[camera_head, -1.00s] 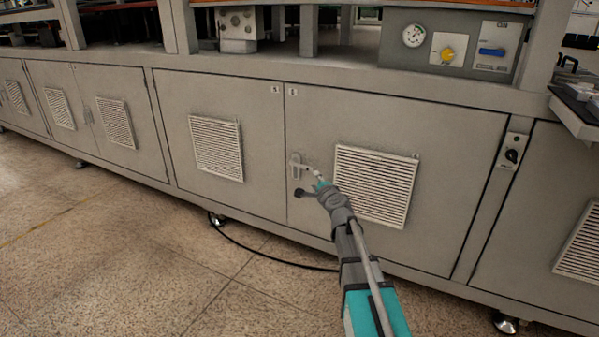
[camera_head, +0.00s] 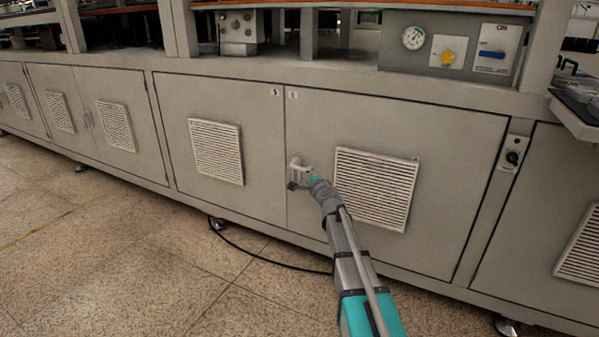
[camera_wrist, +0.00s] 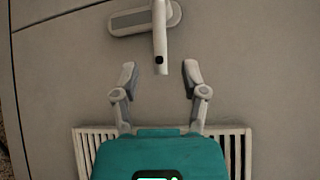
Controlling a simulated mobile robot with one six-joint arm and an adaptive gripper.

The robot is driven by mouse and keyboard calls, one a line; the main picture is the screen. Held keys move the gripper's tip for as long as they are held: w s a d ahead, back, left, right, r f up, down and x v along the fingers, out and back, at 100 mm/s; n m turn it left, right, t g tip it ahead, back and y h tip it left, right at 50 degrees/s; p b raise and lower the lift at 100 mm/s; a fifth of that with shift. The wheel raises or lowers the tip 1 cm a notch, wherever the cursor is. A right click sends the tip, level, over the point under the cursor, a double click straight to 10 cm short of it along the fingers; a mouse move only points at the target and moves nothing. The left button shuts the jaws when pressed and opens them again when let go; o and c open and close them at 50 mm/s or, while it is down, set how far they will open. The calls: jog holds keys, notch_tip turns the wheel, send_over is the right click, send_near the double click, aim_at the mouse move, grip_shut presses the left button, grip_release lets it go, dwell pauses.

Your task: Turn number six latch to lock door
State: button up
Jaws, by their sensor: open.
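The number six door (camera_head: 400,125) is the right one of the middle pair, with a small label (camera_head: 292,94) at its upper left corner. Its pale latch (camera_head: 296,164) sits near the door's left edge. In the wrist view, the latch handle (camera_wrist: 160,35) stands crosswise to its long backing plate (camera_wrist: 128,21) and points toward the vent. My gripper (camera_wrist: 160,76) is open and empty, its two fingertips on either side of the handle's line, just short of the handle's end. In the head view, my gripper (camera_head: 302,181) covers part of the latch.
A louvred vent (camera_head: 376,189) is on the door right of the latch, and the number five door (camera_head: 222,150) is to the left. A small switch panel (camera_head: 513,152) is further right. A black cable (camera_head: 250,256) lies on the floor below.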

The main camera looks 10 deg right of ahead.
aim_at(304, 170)
jog(key=shift+w+a+f+b, duration=0.1)
jog(key=shift+w+a, duration=0.1)
jog(key=shift+w, duration=0.95)
jog(key=shift+w+a+f+b, duration=0.1)
jog(key=shift+w+a+f, duration=0.05)
jog(key=shift+w, duration=1)
jog(key=shift+w+a+f+b, duration=0.1)
jog(key=shift+w+a, duration=0.1)
jog(key=shift+w, duration=0.95)
grip_shut()
